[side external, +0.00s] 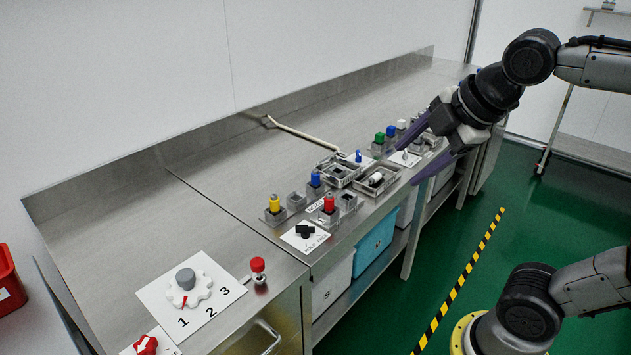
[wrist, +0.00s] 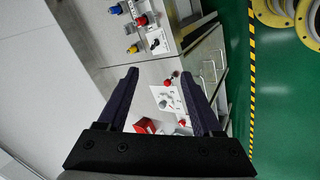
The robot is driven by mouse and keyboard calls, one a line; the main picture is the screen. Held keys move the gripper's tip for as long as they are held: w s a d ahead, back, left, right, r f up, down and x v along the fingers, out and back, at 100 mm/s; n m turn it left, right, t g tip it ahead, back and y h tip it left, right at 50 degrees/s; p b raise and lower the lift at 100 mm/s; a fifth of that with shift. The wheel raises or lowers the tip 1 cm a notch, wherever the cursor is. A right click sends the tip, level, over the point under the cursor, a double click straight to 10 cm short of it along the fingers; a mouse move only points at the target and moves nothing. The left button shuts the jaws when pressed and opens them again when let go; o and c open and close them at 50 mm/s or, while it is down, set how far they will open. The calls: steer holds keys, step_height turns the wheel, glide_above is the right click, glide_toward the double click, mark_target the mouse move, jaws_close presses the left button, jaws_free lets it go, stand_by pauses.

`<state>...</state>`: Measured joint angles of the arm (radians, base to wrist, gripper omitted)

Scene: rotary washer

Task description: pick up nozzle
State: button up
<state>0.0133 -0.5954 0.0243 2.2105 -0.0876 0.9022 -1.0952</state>
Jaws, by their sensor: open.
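A small pale cylindrical piece (side external: 376,178), which looks like the nozzle, lies in a grey metal tray (side external: 392,180) on the steel counter in the side view. I cannot make out its exact shape. My gripper (side external: 403,167) has two dark purple fingers spread apart, with nothing between them. In the side view its fingertips appear just right of the tray; their height above the counter is hard to judge. In the wrist view my gripper (wrist: 163,77) is open over the counter's dial end, and neither the tray nor the pale piece shows there.
Small holders with a yellow piece (side external: 275,203), a blue piece (side external: 315,179) and a red piece (side external: 329,202) stand near the tray. A numbered dial (side external: 187,284) is at the near end. The rear counter is mostly clear.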

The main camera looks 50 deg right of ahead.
steer(key=w+d+r+n, duration=0.2)
steer(key=w+r+n, duration=0.1)
steer(key=w+n, duration=0.25)
steer(key=n+g+h, duration=0.2)
steer(key=n+g, duration=0.1)
steer(key=n, duration=0.6)
glide_above(316, 171)
steer(key=s+a, duration=0.4)
steer(key=a, duration=0.1)
step_height(316, 171, down, 11)
steer(key=shift+g, duration=0.4)
steer(key=x, duration=1.2)
steer(key=shift+s+d+f, duration=0.15)
steer(key=shift+s+d, duration=0.1)
steer(key=shift+s, duration=0.15)
steer(key=shift+x, duration=3.3)
steer(key=shift+w+d, duration=0.1)
jaws_close()
